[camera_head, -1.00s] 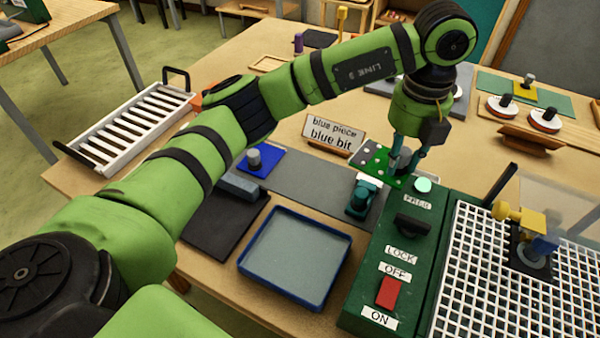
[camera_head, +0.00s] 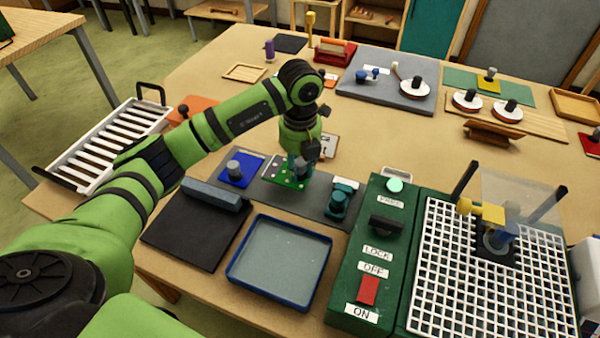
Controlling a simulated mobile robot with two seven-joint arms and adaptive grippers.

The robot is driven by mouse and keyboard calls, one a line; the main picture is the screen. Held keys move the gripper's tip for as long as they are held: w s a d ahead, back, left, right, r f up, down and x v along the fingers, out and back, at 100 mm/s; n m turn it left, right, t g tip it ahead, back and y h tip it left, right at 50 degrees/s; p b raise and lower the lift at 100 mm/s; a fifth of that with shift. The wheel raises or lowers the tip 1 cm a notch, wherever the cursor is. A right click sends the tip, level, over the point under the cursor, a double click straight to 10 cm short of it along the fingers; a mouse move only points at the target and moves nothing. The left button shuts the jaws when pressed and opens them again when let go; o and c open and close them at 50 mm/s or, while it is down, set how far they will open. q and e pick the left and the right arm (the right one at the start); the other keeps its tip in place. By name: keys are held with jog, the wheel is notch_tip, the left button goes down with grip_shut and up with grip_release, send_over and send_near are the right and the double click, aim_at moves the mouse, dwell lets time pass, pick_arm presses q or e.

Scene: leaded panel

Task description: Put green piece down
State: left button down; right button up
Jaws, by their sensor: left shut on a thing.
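My left gripper (camera_head: 299,172) points down and is shut on the grey knob of the green piece (camera_head: 283,172), a flat plate with pale dots. The green piece is over the far part of the dark grey strip (camera_head: 311,198), between the blue piece (camera_head: 240,179) and the teal clamp-like part (camera_head: 338,203). I cannot tell whether it touches the strip. The blue piece lies flat on the left, with a grey knob on top. My right gripper is not in view.
A blue-rimmed tray (camera_head: 234,272) and a black mat (camera_head: 190,238) lie nearer. The green switch box (camera_head: 347,290) and white grid (camera_head: 450,290) stand to the right. A white rack (camera_head: 97,160) is at left. Bare table lies behind the switch box.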

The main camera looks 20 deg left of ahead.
aim_at(300, 175)
pick_arm(q)
notch_tip(300, 175, down, 3)
jog(key=shift+f+p, duration=0.2)
jog(key=shift+p, duration=0.5)
jog(key=shift+f, duration=0.2)
jog(key=shift+f, duration=0.1)
jog(key=shift+f, duration=0.15)
jog(key=c, duration=1)
grip_release()
jog(key=shift+o, duration=0.2)
